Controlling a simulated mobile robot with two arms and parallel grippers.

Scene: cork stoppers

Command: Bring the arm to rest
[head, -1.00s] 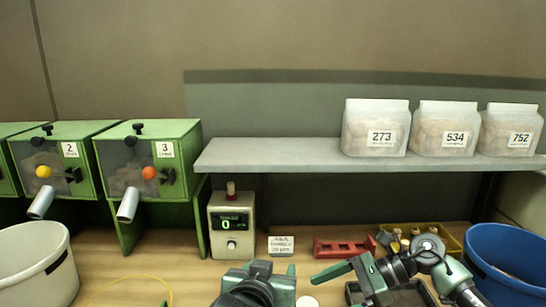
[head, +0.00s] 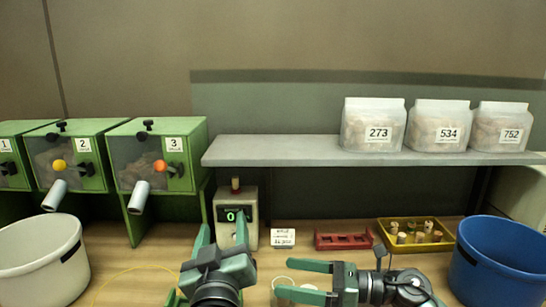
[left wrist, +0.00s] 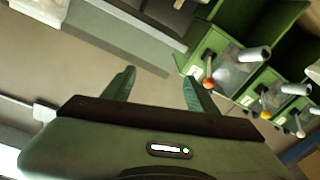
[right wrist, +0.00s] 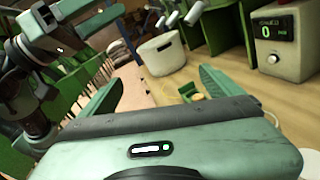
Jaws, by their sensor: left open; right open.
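My left gripper (head: 221,236) is open and empty in the head view, its fingers pointing up the picture in front of the counter box (head: 236,217). In the left wrist view its open fingers (left wrist: 158,80) have only the wall and green dispensers behind them. My right gripper (head: 284,278) is open at the bottom middle of the head view, its fingers pointing left. A pale round thing (head: 283,284) shows behind its fingers; I cannot tell what it is. In the right wrist view the fingers (right wrist: 160,84) are apart and hold nothing.
Green dispensers (head: 160,165) stand at left above a white bucket (head: 40,262). A red rack (head: 343,241), a yellow tray with several corks (head: 448,239) and a blue bucket (head: 500,262) stand to the right. A grey shelf (head: 270,152) carries bags (head: 373,122).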

